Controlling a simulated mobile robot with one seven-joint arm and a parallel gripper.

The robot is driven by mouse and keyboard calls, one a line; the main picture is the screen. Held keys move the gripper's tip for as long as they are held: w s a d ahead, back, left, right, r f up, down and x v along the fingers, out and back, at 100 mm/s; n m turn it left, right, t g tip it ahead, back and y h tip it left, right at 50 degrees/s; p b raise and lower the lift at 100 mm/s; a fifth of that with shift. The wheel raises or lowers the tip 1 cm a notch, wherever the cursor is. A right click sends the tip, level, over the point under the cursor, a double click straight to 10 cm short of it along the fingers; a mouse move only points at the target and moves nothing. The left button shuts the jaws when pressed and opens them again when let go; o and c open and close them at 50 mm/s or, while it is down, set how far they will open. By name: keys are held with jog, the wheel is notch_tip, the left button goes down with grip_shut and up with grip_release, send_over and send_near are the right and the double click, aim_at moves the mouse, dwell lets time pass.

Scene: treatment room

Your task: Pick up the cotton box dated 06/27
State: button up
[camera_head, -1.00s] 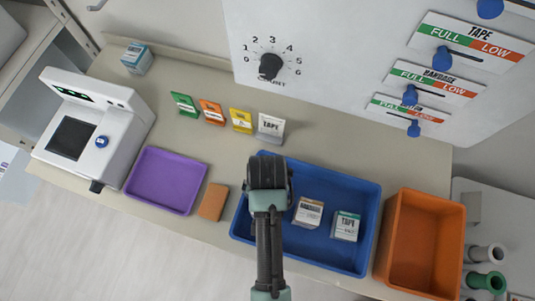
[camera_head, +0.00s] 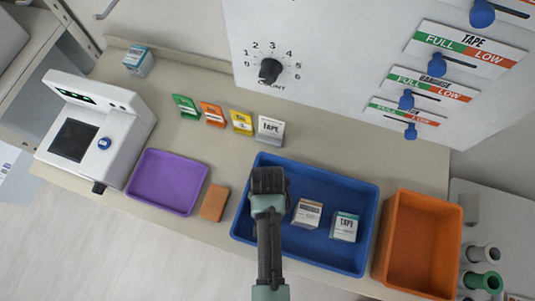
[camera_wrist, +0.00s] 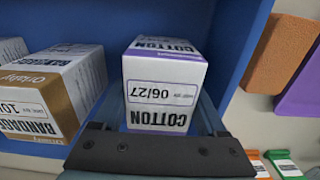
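The cotton box dated 06/27 (camera_wrist: 162,90) is white with a purple edge and stands in the blue tray (camera_head: 320,172). In the wrist view its printed "COTTON 06/27" face points toward the camera. My gripper (camera_wrist: 162,108) is over the box, with one finger at its left side and one at its right. The fingers look open around it; firm contact does not show. In the head view my gripper (camera_head: 268,183) is at the left part of the blue tray and hides the cotton box.
A brown-edged bandage box (camera_head: 307,213) and a green-edged tape box (camera_head: 344,227) stand to the right in the tray. An orange bin (camera_head: 420,243) is farther right. A brown block (camera_head: 214,203) and a purple tray (camera_head: 166,182) lie to the left.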

jog(key=c, duration=0.6)
jog(key=shift+r, duration=0.1)
